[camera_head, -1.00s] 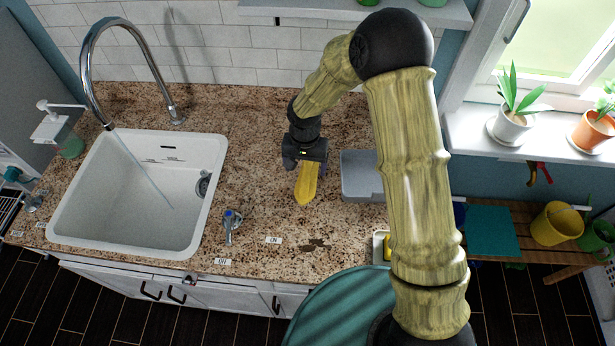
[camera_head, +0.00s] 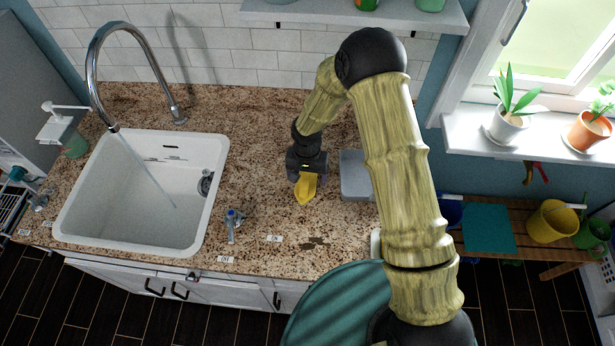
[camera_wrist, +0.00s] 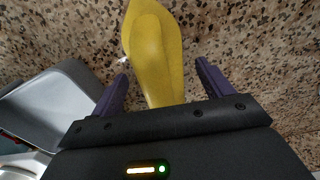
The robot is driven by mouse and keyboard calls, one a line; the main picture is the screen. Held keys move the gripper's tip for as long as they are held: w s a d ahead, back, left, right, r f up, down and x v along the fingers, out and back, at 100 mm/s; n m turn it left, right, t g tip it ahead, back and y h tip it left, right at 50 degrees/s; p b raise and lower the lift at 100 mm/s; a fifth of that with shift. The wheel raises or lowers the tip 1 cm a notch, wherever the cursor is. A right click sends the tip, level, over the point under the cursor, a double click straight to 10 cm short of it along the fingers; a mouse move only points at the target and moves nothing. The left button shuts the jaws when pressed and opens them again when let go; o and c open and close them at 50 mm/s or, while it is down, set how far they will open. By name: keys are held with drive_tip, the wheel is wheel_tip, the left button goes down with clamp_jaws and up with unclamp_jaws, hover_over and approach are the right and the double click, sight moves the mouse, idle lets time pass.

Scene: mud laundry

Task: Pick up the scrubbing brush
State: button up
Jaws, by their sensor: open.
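The yellow scrubbing brush (camera_head: 305,192) lies on the speckled countertop, right of the sink. In the head view my gripper covers its far part. In the wrist view the brush (camera_wrist: 153,45) runs from the top edge down between my fingers, its wide end away from the palm. My gripper (camera_wrist: 161,73) is open, with one purple finger on each side of the brush's narrower part and a gap visible on both sides. In the head view my gripper (camera_head: 307,178) points down, low over the counter. Bristles are not visible.
A grey tray (camera_head: 355,178) stands close to the right of the gripper; its wall shows in the wrist view (camera_wrist: 45,105). The white sink (camera_head: 75,215) with running water is at left. A blue-topped bottle (camera_head: 232,226) stands nearer the front edge. The counter between sink and brush is clear.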

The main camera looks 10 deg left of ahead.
drive_tip(key=c, duration=1.1)
drive_tip(key=shift+r, duration=0.1)
wheel_tip(320, 180, up, 10)
drive_tip(key=b, duration=0.3)
drive_tip(key=o, duration=0.4)
drive_tip(key=shift+c, duration=1.4)
